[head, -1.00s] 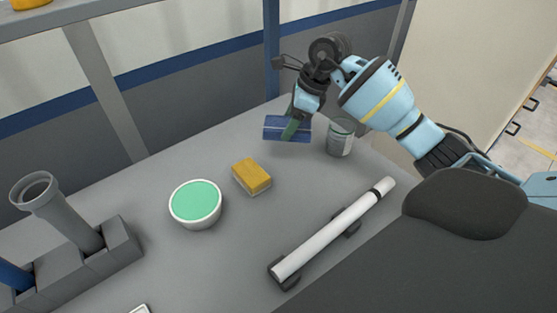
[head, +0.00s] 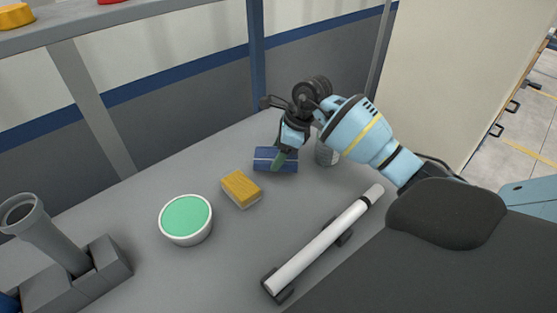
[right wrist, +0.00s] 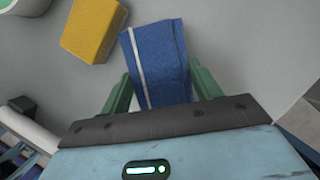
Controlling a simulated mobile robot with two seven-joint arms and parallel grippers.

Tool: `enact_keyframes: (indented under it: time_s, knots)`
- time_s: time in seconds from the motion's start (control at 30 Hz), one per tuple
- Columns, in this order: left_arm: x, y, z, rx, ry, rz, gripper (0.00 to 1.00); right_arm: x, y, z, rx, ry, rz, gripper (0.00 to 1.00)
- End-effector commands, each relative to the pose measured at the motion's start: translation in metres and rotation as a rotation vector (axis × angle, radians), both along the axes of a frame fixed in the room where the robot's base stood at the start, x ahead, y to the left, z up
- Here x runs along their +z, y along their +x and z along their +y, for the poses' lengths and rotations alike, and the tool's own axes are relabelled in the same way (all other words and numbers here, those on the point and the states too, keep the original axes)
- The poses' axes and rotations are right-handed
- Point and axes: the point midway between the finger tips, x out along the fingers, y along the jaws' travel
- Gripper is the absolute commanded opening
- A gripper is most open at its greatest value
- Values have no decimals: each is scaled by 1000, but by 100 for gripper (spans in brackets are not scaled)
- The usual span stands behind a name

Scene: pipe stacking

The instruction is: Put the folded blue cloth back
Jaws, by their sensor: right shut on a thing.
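The folded blue cloth (head: 265,158) has a pale stripe and is at the far part of the grey table, behind the yellow sponge. My right gripper (head: 282,156) is over it, fingers pointing down. In the right wrist view, the cloth (right wrist: 158,62) lies between the two green fingers of the gripper (right wrist: 163,88), which are shut on it. The cloth is at or just above the table top; I cannot tell if it touches. My left gripper is not in view.
A yellow sponge (head: 241,188) and a white bowl with green contents (head: 186,219) stand nearer. A grey can (head: 326,153) is right of the cloth, partly hidden by my arm. A white pipe (head: 325,240) lies on dark supports. A grey pipe (head: 45,235) stands in a block at left.

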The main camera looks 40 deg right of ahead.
Motion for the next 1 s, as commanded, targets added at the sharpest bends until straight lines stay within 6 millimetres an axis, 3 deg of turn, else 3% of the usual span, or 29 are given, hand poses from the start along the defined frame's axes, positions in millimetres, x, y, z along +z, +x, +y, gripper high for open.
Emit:
enact_keyframes:
  time_s: [0.23, 0.63, 0.67, 0.8, 1.0]
  knots:
    - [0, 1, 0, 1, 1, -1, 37, -31, 0, 1, 0, 2, 1, 42]
    - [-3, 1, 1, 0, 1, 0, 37, -36, 0, 0, 0, 0, 1, 42]
    - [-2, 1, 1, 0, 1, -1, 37, -36, 0, 0, 1, 0, 2, 65]
    - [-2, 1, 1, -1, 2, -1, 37, -35, 0, 0, 0, 1, 1, 84]
    - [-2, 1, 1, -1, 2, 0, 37, -35, 0, 0, 0, 1, 1, 85]
